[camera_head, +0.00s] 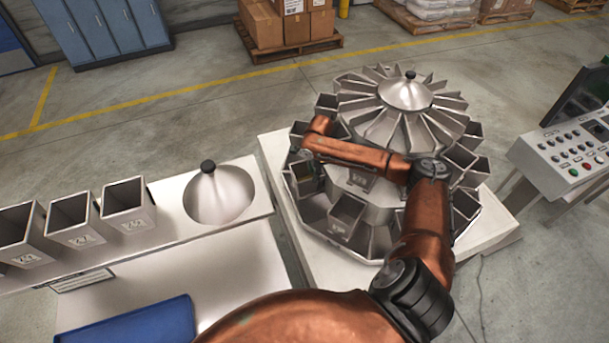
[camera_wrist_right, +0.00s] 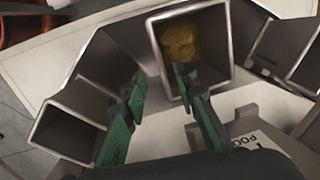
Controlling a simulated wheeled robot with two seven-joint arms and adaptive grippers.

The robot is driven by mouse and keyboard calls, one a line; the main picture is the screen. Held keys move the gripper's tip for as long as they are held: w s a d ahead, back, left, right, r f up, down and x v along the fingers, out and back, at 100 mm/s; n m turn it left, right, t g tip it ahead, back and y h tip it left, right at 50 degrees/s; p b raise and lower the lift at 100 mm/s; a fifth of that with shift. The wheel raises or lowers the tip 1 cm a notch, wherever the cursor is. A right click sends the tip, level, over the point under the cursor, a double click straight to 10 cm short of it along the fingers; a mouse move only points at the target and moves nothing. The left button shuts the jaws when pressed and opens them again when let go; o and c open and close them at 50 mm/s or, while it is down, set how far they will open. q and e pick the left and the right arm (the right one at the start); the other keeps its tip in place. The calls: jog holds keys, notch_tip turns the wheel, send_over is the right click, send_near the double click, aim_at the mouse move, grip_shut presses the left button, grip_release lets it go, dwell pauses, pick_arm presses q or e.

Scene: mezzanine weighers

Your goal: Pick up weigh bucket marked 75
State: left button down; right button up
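My right arm reaches over the round weigher (camera_head: 405,95), and its gripper (camera_head: 308,160) is at the weigher's left side, partly hidden by my arm. In the right wrist view the gripper (camera_wrist_right: 159,78) is open, with two green fingers apart. A metal bucket with yellowish contents (camera_wrist_right: 222,50) is just ahead; one fingertip overlaps its opening and the other is outside its left wall. I cannot tell whether they touch. No number shows on this bucket, so I cannot tell if it is the one marked 75. My left gripper is out of view.
Several marked metal buckets (camera_head: 128,205) stand on the left bench, their numbers too small to read surely. A cone with a black knob (camera_head: 218,193) and a blue tray (camera_head: 130,325) are there too. A control panel (camera_head: 570,150) stands right. Neighbouring buckets (camera_wrist_right: 65,130) crowd the gripper.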

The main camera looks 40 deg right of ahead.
aim_at(311, 179)
jog(key=f, duration=0.2)
jog(key=w+f, duration=0.1)
jog(key=shift+a+f, duration=0.2)
jog(key=shift+f, duration=0.15)
jog(key=f, duration=0.5)
jog(key=shift+w+d+f, duration=0.15)
jog(key=shift+w+f, duration=0.1)
jog(key=shift+c, duration=0.7)
grip_shut()
jog(key=shift+w+r, duration=0.1)
jog(key=shift+r, duration=0.05)
